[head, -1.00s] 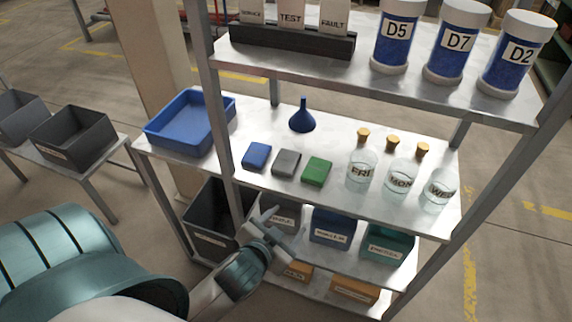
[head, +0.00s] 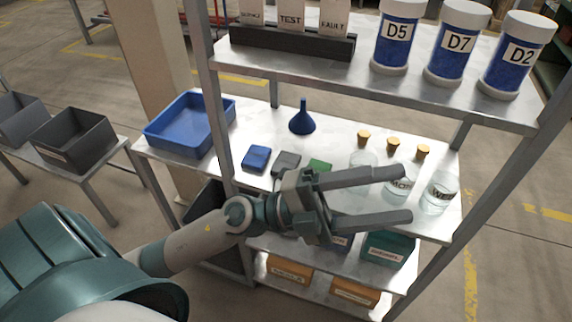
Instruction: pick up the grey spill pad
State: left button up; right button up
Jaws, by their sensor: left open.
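The grey spill pad (head: 287,161) lies on the middle shelf (head: 262,118), between a blue pad (head: 256,158) and a green pad (head: 319,166). Its lower part is hidden behind my left gripper (head: 386,196). The gripper is open and empty, with its two fingers pointing right across the front of the shelf. The fingers overlap the glass jars in the picture; I cannot tell whether they touch. The grey pad is to the left of the fingertips, near the gripper's base. My right gripper is not in view.
A blue tray (head: 190,124) and a blue funnel (head: 302,118) stand on the same shelf. Glass jars with corks, one of them a jar marked WED (head: 438,196), stand at the right. The upper shelf holds blue canisters (head: 455,43). A metal post (head: 214,100) rises left of the pads.

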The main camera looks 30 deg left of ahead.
pick_arm(q)
jog(key=s+a+f+m+g+y, duration=0.1)
jog(key=s+f+m+g+y, duration=0.2)
jog(key=f+m+g+y, duration=0.95)
jog(key=w+a+f+n+t+y, duration=0.2)
jog(key=a+y, duration=0.1)
jog(key=a, duration=0.5)
jog(key=w+a+f+n+t+y, duration=0.2)
jog(key=a+f+n+y, duration=0.1)
jog(key=a, duration=0.6)
jog(key=w+a+f+n+t+y, duration=0.2)
jog(key=a+n+t+y, duration=0.1)
jog(key=a, duration=0.5)
jog(key=shift+w+a+f, duration=0.15)
jog(key=shift+w+f, duration=0.15)
jog(key=shift+w, duration=0.05)
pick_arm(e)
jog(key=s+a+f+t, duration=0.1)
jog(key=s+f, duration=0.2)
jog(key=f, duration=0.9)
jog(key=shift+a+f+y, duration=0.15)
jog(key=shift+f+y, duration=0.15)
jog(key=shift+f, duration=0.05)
